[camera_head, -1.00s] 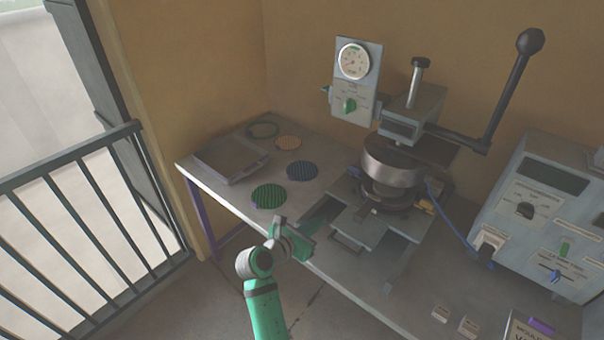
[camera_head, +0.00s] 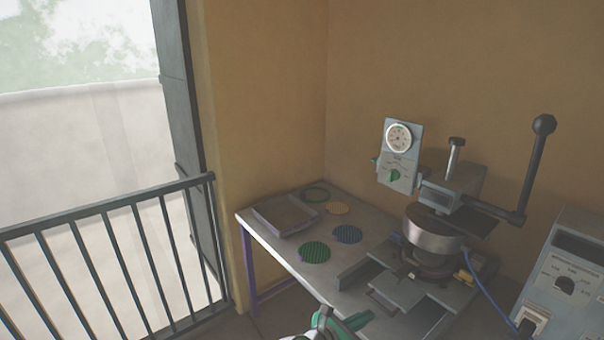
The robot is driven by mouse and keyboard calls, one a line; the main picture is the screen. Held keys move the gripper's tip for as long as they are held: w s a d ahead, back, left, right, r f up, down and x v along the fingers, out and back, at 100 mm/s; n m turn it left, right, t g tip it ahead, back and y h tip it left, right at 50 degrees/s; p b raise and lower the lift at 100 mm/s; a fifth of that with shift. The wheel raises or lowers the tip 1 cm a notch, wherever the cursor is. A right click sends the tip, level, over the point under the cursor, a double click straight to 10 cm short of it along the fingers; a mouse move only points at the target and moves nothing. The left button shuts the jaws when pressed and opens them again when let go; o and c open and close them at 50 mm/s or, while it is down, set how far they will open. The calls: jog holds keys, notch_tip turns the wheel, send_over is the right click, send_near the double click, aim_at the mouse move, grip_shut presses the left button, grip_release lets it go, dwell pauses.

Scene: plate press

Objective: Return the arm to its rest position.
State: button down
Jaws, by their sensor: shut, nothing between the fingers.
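Only the grey and green end of my arm is in view; the rest is cut off by the bottom of the frame. The gripper is below and left of the plate press (camera_head: 432,236) and apart from the round plates.
A control box (camera_head: 562,278) stands at right. A railing (camera_head: 110,262) is at left.

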jog(key=s+a+f+m+t+y, duration=0.1)
jog(key=s+a+f+m+y, duration=0.1)
jog(key=s+a+f, duration=0.3)
jog(key=s+a+f+m+t+y, duration=0.1)
jog(key=s+a+f+y, duration=0.2)
jog(key=f, duration=0.5)
jog(key=s+a+f+m+t+y, duration=0.1)
jog(key=s+a+f+m+y, duration=0.15)
jog(key=s, duration=0.45)
jog(key=s+a+f+m+t+y, duration=0.1)
jog(key=s+a+f+m, duration=0.25)
jog(key=s, duration=0.35)
jog(key=s+a+r+m+y, duration=0.3)
jog(key=s+m, duration=0.4)
jog(key=s, duration=0.6)
jog(key=s+r+m+t, duration=0.2)
jog(key=s+r+m, duration=0.7)
jog(key=s+r, duration=0.2)
jog(key=shift+s+a+m+t, duration=0.15)
jog(key=shift+s+m+t, duration=0.15)
jog(key=shift+s, duration=0.35)
